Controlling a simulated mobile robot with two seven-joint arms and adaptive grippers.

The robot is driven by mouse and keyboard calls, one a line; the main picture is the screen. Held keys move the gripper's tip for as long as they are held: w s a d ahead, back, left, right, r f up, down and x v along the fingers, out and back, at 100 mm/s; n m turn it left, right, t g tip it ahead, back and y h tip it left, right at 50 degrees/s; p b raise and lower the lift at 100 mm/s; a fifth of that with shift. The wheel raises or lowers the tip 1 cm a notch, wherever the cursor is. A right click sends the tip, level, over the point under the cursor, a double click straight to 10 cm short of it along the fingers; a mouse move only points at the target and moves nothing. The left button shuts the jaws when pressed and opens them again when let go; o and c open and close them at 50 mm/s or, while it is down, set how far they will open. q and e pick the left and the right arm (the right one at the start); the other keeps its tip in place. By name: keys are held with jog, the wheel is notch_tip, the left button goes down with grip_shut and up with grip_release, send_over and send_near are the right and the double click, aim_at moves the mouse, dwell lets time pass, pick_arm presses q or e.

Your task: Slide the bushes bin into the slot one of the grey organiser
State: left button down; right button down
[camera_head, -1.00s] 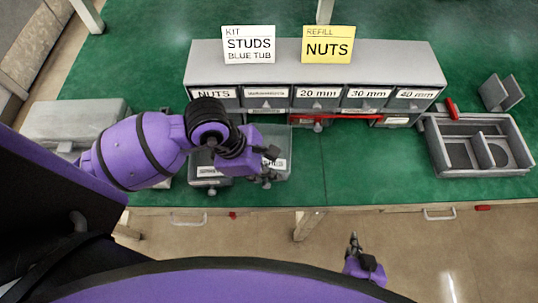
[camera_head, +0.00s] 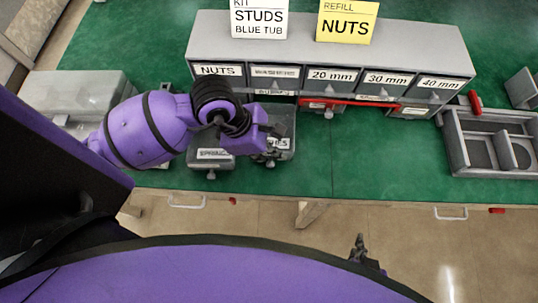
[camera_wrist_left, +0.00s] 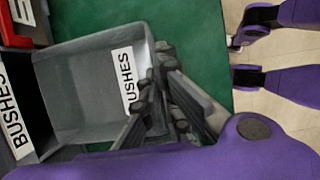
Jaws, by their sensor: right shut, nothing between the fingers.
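The grey bushes bin (camera_head: 286,122) lies on the green bench just in front of the organiser. The wrist view shows this empty bin (camera_wrist_left: 85,85) with a BUSHES label on its inner side. It faces a dark opening under the organiser's own BUSHES label (camera_wrist_left: 17,115). The grey organiser (camera_head: 330,42) stands behind it. My left gripper (camera_head: 268,148) is at the bin's front wall. In the wrist view its fingers (camera_wrist_left: 160,80) overlap that wall; whether they clamp it is hidden. My right gripper (camera_head: 358,247) is shut and empty, away from the bench over the floor.
A springs bin (camera_head: 211,152) lies left of the bushes bin. A red frame (camera_head: 350,102) marks a lower opening of the organiser. A divided grey tray (camera_head: 490,173) is at the right and a grey box (camera_head: 80,93) at the left. Bench between bin and tray is clear.

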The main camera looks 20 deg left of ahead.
aim_at(270, 138)
pick_arm(q)
jog(key=shift+w+a+b, duration=0.15)
jog(key=shift+w+a, duration=0.1)
jog(key=shift+w, duration=0.6)
jog(key=shift+w+a+b, duration=0.15)
jog(key=shift+w+a, duration=0.1)
jog(key=shift+w, duration=0.55)
jog(key=shift+w+a, duration=0.2)
jog(key=shift+w, duration=0.45)
jog(key=shift+w+a, duration=0.15)
jog(key=shift+w, duration=0.5)
jog(key=shift+w+a+b, duration=0.25)
jog(key=shift+w+b, duration=0.05)
jog(key=shift+w, duration=0.55)
jog(key=shift+w+a+b, duration=0.25)
jog(key=shift+w, duration=0.6)
pick_arm(e)
jog(key=shift+s+f, duration=0.25)
jog(key=shift+f, duration=0.25)
jog(key=shift+s+f, duration=0.2)
jog(key=shift+f, duration=0.3)
jog(key=shift+s, duration=0.1)
pick_arm(q)
jog(key=c, duration=1.9)
grip_release()
pick_arm(e)
jog(key=shift+s+f, duration=0.1)
jog(key=shift+s, duration=0.25)
pick_arm(q)
jog(key=shift+o, duration=0.2)
